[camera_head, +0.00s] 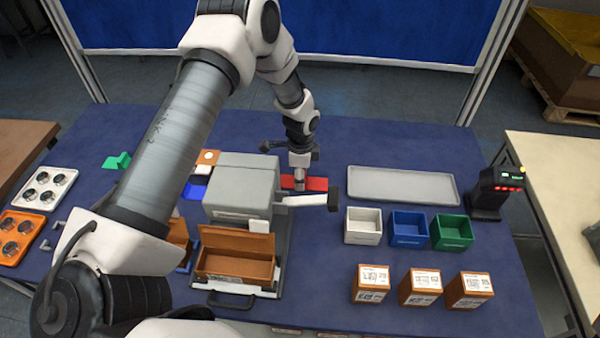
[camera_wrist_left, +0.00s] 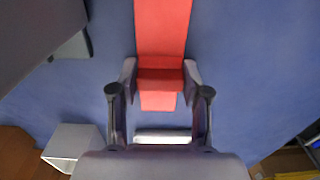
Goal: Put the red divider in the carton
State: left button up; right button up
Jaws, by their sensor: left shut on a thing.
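The red divider (camera_head: 317,184) is a flat red piece to the right of the grey machine. My left gripper (camera_head: 300,184) reaches down from above and is shut on it. In the left wrist view the red divider (camera_wrist_left: 162,28) runs away between the fingers of the left gripper (camera_wrist_left: 160,78), which close on its raised middle part. I cannot tell whether it rests on the table or hangs just above. The brown open carton (camera_head: 236,265) stands in front of the grey machine, with its flap up at the back. My right gripper is not in view.
The grey machine (camera_head: 240,188) has a white bar with a dark end (camera_head: 333,200) near the divider. A grey tray (camera_head: 403,185) lies to the right. White (camera_head: 363,238), blue (camera_head: 408,241) and green (camera_head: 452,244) bins and several labelled brown boxes (camera_head: 420,300) stand in front of it.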

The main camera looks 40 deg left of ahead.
pick_arm(q)
jog(key=shift+s+f, duration=0.1)
jog(key=shift+f, duration=0.05)
jog(key=o, duration=1)
